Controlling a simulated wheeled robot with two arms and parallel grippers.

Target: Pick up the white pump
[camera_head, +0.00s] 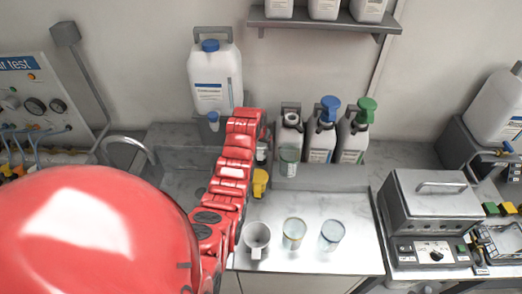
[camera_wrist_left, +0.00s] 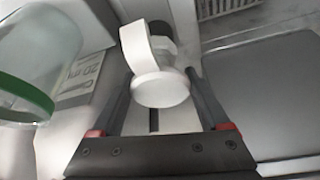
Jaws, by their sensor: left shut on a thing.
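The white pump (camera_wrist_left: 160,88) shows in the left wrist view as a round white disc with a broad white piece above it. My left gripper (camera_wrist_left: 157,82) is shut on it, with a dark finger on each side. In the head view my red left arm reaches away over the counter, and the left gripper (camera_head: 262,153) is small and partly hidden beside the bottles. A bottle with a pale top (camera_head: 290,130) stands just right of it, left of a blue-pump bottle (camera_head: 321,138) and a green-pump bottle (camera_head: 355,138). My right gripper is out of view.
A clear cup (camera_head: 289,158) stands before the bottles; a green-rimmed clear vessel (camera_wrist_left: 35,65) is close at left in the wrist view. A white mug (camera_head: 257,238) and two glasses (camera_head: 294,233) (camera_head: 331,235) stand nearer. A large jug (camera_head: 213,80) is behind; a metal box (camera_head: 433,205) is right.

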